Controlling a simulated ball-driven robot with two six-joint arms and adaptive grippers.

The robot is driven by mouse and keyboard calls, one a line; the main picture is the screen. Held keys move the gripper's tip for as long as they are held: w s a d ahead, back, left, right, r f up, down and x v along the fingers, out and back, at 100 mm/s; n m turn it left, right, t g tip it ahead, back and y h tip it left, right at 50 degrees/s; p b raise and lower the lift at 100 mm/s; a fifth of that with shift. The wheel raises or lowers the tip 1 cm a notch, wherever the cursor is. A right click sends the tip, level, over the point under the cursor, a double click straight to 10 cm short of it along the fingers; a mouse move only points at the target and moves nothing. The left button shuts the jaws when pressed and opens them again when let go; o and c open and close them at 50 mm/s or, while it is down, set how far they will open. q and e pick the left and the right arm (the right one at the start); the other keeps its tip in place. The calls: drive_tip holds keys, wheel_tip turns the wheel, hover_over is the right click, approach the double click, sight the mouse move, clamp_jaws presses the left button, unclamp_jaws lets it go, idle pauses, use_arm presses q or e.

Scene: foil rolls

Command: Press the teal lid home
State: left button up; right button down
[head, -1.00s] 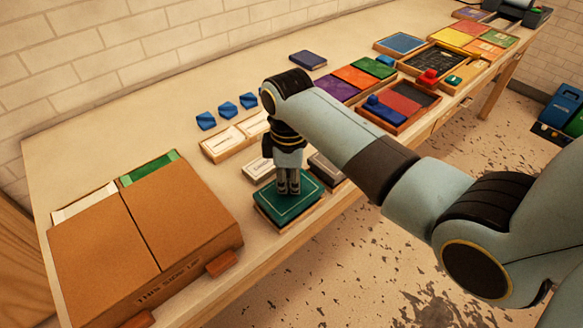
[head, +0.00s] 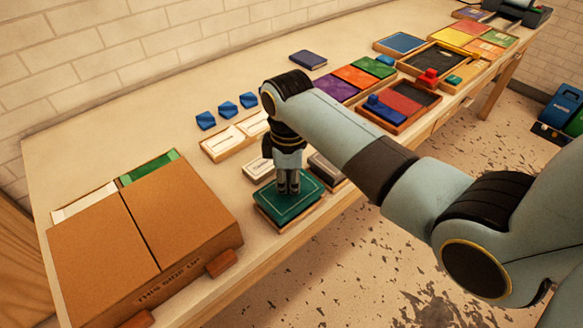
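The teal lid (head: 292,206) sits on a shallow tan box (head: 268,222) near the front edge of the table. A thin pale line decorates the lid's top. My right gripper (head: 288,190) points straight down over the lid, its fingers together with nothing between them. Its fingertips appear to touch the lid's top near the back middle. They hide a small part of the lid. Whether the lid sits fully flush on its box cannot be told from here. My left gripper is not in view.
Blue pieces (head: 227,108) sit further back. Trays with coloured panels (head: 398,100) fill the table's right part.

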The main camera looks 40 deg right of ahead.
drive_tip(key=shift+s+f, duration=0.1)
drive_tip(key=shift+s, duration=0.05)
wheel_tip(320, 180, up, 3)
drive_tip(key=shift+p, duration=1.1)
drive_tip(key=shift+r, duration=0.6)
wheel_tip(320, 180, up, 4)
drive_tip(key=shift+f, duration=0.1)
